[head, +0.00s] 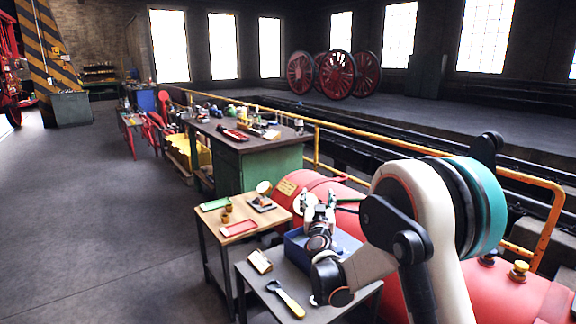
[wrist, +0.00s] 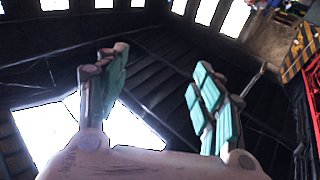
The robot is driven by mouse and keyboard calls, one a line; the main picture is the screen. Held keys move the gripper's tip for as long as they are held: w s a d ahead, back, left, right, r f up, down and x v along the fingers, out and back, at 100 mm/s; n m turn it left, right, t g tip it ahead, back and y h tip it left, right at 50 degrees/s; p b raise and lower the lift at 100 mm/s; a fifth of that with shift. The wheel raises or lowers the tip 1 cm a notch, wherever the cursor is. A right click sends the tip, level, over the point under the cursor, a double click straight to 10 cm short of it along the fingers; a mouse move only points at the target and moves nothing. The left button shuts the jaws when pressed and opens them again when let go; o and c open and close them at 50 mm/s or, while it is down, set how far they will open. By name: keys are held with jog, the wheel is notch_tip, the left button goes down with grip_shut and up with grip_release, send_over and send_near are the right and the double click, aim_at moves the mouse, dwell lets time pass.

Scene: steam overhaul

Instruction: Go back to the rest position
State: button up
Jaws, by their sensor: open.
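My gripper (head: 318,200) is at the lower centre of the head view, above or in front of a blue box (head: 345,245) on a small dark table (head: 325,311). Its fingers point up and away from me. In the wrist view the two green-padded fingers (wrist: 160,85) stand well apart with nothing between them. Past them the wrist view shows the dark ceiling and bright windows. The arm's bend stands high at the right of the head view and hides part of the red boiler (head: 315,185) behind it.
A yellow-handled tool (head: 286,299) and a small cream item (head: 260,261) lie on the dark table. A wooden table (head: 214,224) beside it holds a green tray (head: 216,204) and a red tray (head: 238,228). A yellow railing (head: 400,150) runs behind. The floor at left is clear.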

jog(key=s+a+r+n+g+y, duration=0.1)
jog(key=s+r+n+g+y, duration=0.1)
jog(key=s+r+y, duration=0.4)
jog(key=s+r+n+g, duration=0.25)
jog(key=s+r, duration=0.25)
jog(key=s, duration=0.8)
jog(key=s+d+f+m+g+h, duration=0.1)
jog(key=s+d+f+g, duration=0.1)
jog(key=s, duration=0.8)
jog(key=s+d+f+m+g+h, duration=0.1)
jog(key=s+d+f, duration=0.4)
jog(key=s, duration=0.6)
jog(key=s+d+f+m+g+h, duration=0.1)
jog(key=s+d+f+g+h, duration=0.2)
jog(key=s, duration=0.7)
notch_tip(320, 180, down, 2)
jog(key=shift+s+d+f+m+g, duration=0.1)
jog(key=shift+s+d+m+g, duration=0.25)
jog(key=shift+d+g, duration=0.45)
jog(key=shift+a, duration=0.15)
